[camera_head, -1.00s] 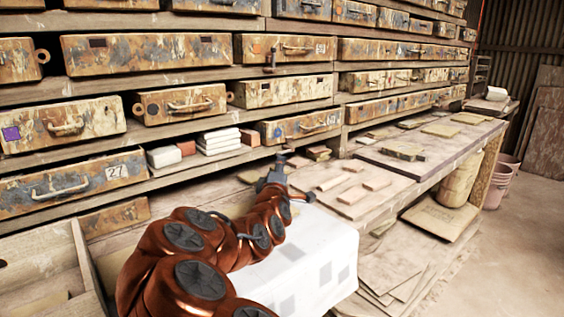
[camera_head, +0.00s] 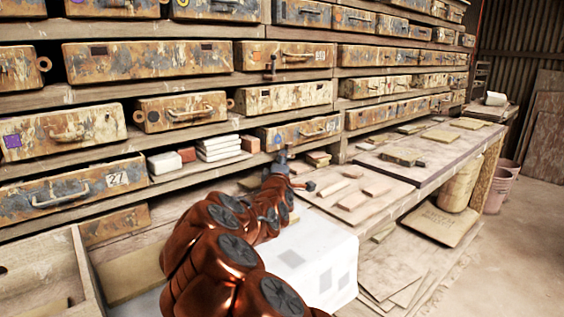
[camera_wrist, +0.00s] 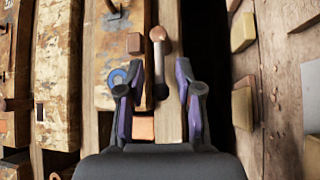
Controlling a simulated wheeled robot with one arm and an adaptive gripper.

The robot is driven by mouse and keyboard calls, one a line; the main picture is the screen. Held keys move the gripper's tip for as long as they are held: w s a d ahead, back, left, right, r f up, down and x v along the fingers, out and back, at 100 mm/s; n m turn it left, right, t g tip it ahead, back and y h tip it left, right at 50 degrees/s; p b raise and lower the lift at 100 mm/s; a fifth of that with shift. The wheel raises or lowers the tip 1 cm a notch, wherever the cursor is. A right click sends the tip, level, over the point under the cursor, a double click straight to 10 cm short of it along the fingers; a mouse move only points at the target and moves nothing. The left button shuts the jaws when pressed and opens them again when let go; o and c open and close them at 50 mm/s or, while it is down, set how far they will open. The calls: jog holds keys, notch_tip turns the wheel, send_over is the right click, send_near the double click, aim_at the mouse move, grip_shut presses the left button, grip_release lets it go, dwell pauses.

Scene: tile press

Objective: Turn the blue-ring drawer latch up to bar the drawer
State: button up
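The blue-ring drawer (camera_head: 300,131) is a worn, paint-stained front in the lower row in the head view. Its blue ring (camera_wrist: 118,77) shows beside my gripper's left finger in the wrist view, where the drawer (camera_wrist: 106,50) stands on end. The latch (camera_wrist: 159,62) is a pale bar with a round brown knob at its top in that view. It lies along the drawer's edge, on the wooden rail, and not across the front. My gripper (camera_wrist: 157,92) is open, with the latch's lower end between its fingers and no visible grip. In the head view my gripper (camera_head: 281,157) hides the latch.
White tiles (camera_head: 219,147) and reddish blocks stand left of the drawer. Boards with loose tiles (camera_head: 352,200) lie on the bench to the right. Another upright latch (camera_head: 270,68) is on the row above. An orange-pink block (camera_wrist: 143,128) lies near my gripper's palm.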

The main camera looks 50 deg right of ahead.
dwell(0.3)
grip_shut()
jog(key=shift+r, duration=0.15)
jog(key=r+m+g+y+p, duration=0.1)
jog(key=m+p, duration=0.1)
jog(key=p, duration=0.1)
jog(key=r+m+g+y+p, duration=0.1)
jog(key=y+p, duration=0.1)
jog(key=p, duration=0.1)
jog(key=shift+d+r+m, duration=0.15)
jog(key=shift+d+m, duration=0.15)
jog(key=shift+m, duration=0.1)
jog(key=shift+y+p, duration=0.3)
dwell(0.3)
grip_release()
